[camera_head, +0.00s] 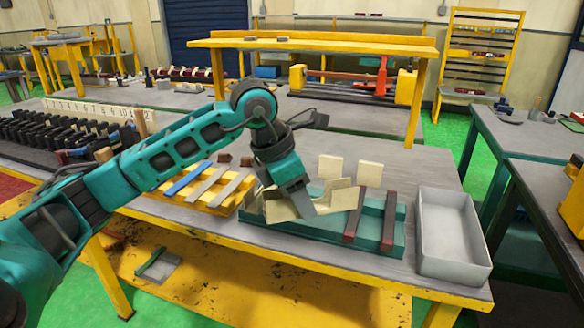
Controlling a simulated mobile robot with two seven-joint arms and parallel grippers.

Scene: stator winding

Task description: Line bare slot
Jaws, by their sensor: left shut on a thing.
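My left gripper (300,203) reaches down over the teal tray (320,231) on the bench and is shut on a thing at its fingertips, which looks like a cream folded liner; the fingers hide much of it. Cream liner pieces (342,197) show beside the fingers. Two more cream pieces (330,167) and (369,174) stand upright behind. Two dark red-brown bars (389,220) lie across the right part of the tray. I cannot make out a bare slot. My right gripper is not in view.
A grey open bin (450,228) stands at the right end of the bench. A yellow rack (222,203) with blue and grey strips lies left of the tray. A row of black parts (60,130) is at the far left. A yellow shelf (310,42) stands behind.

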